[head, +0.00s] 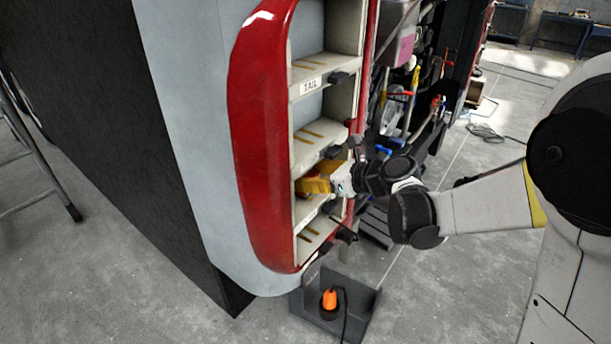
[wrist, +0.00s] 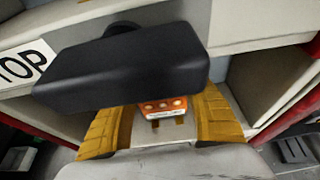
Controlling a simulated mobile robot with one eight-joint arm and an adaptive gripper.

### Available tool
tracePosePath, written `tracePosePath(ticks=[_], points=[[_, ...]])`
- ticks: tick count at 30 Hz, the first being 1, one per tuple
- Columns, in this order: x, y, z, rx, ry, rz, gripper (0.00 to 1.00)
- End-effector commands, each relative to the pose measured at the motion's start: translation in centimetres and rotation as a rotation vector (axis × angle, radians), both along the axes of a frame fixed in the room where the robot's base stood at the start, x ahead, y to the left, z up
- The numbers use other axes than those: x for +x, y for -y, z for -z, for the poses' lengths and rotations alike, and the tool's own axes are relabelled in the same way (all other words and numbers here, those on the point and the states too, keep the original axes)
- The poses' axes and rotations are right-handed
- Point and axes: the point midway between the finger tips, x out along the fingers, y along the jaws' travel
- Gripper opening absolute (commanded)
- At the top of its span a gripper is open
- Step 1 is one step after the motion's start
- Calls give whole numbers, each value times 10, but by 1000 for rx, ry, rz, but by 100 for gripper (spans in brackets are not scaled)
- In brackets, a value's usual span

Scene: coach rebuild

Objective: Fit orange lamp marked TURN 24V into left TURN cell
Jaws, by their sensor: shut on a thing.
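My gripper (head: 313,186) has its yellow fingers inside a lower cell of the tall red-edged lamp housing (head: 262,150). In the wrist view the fingers (wrist: 165,118) stand on both sides of a small orange piece with several pale dots, which looks like the orange lamp (wrist: 165,104). A black block (wrist: 125,70) at the shelf edge hides part of it. No marking on the lamp is readable. In the head view the fingers hide the lamp. I cannot tell whether it is seated. No TURN label is readable.
A label reading "TOP", perhaps cut off, (wrist: 22,66) is at left in the wrist view. A TAIL label (head: 311,86) is on a higher shelf. Black knobs (head: 337,78) stick out from shelf fronts. A dark tray (head: 357,318) with an orange-topped object (head: 330,299) stands below.

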Motion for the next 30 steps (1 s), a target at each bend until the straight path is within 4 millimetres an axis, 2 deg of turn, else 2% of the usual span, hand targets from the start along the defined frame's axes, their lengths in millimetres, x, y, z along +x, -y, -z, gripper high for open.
tracePosePath(ticks=[1,3,14,30], points=[[0,0,2,0,0,0,62],[0,0,1,0,0,0,77],[0,0,-4,0,0,0,77],[-59,78,-44,-1,0,3,77]])
